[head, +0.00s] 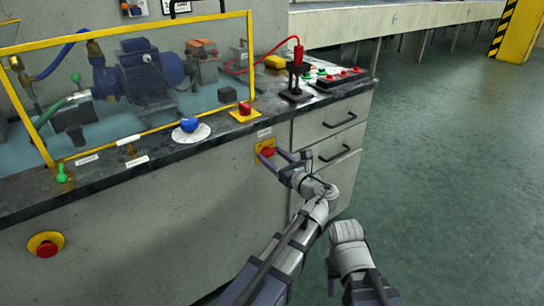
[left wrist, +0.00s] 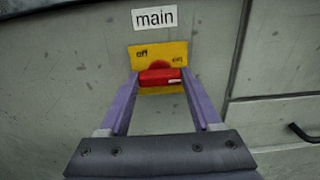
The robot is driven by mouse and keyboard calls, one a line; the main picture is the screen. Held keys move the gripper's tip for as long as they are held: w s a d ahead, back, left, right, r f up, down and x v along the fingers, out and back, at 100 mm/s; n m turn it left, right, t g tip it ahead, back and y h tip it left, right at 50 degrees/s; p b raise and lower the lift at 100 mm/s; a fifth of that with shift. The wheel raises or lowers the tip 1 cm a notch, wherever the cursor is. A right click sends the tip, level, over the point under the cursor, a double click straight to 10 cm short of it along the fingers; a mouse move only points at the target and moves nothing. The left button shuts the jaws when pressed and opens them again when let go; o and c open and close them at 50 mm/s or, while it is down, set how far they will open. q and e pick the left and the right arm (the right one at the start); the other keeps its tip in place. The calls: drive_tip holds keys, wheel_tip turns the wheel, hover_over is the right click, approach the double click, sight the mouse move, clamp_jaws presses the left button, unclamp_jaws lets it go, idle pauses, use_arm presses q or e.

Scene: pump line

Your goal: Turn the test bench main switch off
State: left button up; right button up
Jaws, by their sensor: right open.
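The main switch (head: 266,149) is a red knob on a yellow plate on the front of the grey bench. In the left wrist view its red handle (left wrist: 160,77) lies level across the plate, which reads "off" at left and has a tilted mark at right, seemingly "on". A "main" label (left wrist: 155,18) sits above. My left gripper (head: 272,160) reaches the switch; its two fingers (left wrist: 160,88) flank the handle's ends and appear to touch them. My right gripper (head: 333,274) hangs low at the right, open, partly hidden by its own arm, away from the bench.
Above the switch stand a red button on a yellow base (head: 244,110) and a blue knob (head: 189,124). A red emergency button (head: 46,245) is at lower left. Drawers with black handles (head: 339,120) lie right of the switch. The green floor (head: 450,170) at right is clear.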

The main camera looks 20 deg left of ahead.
use_arm(q)
drive_tip(key=c, duration=0.8)
drive_tip(key=shift+n, duration=0.3)
drive_tip(key=n, duration=0.3)
drive_tip(key=shift+n, duration=0.3)
drive_tip(key=n, duration=0.4)
drive_tip(key=shift+n, duration=0.3)
drive_tip(key=n, duration=0.4)
drive_tip(key=shift+n, duration=2.5)
